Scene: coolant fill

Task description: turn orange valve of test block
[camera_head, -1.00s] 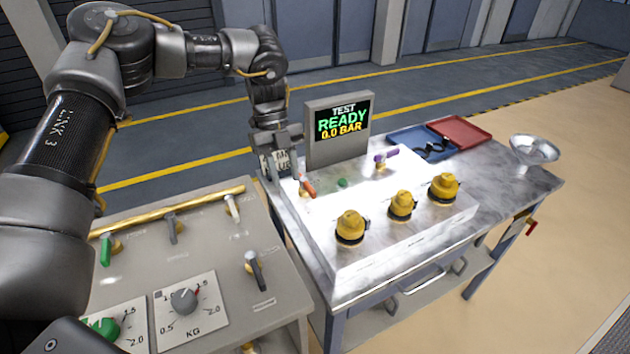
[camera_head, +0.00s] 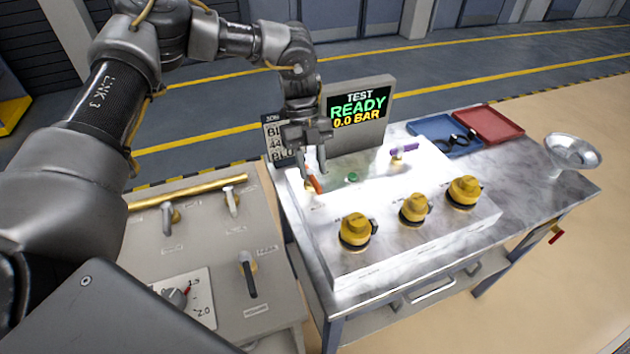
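The white test block (camera_head: 385,258) stands on the marble-topped bench. Its orange valve (camera_head: 314,184) is a small orange lever at the block's back left. My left gripper (camera_head: 311,170) points down at the lever's upper end. Its two fingers show apart, so it is open. One finger is left of the lever and the other is behind and right of it. I cannot tell whether they touch it. The display (camera_head: 358,112) behind the block reads "TEST READY 0.0 BAR". My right gripper is not in view.
A purple lever (camera_head: 404,149), a green button (camera_head: 352,177) and three yellow knobs (camera_head: 415,208) are on the block. A blue tray (camera_head: 437,128), a red tray (camera_head: 489,124) and a metal funnel (camera_head: 573,151) are at right. A grey console (camera_head: 220,250) stands at left.

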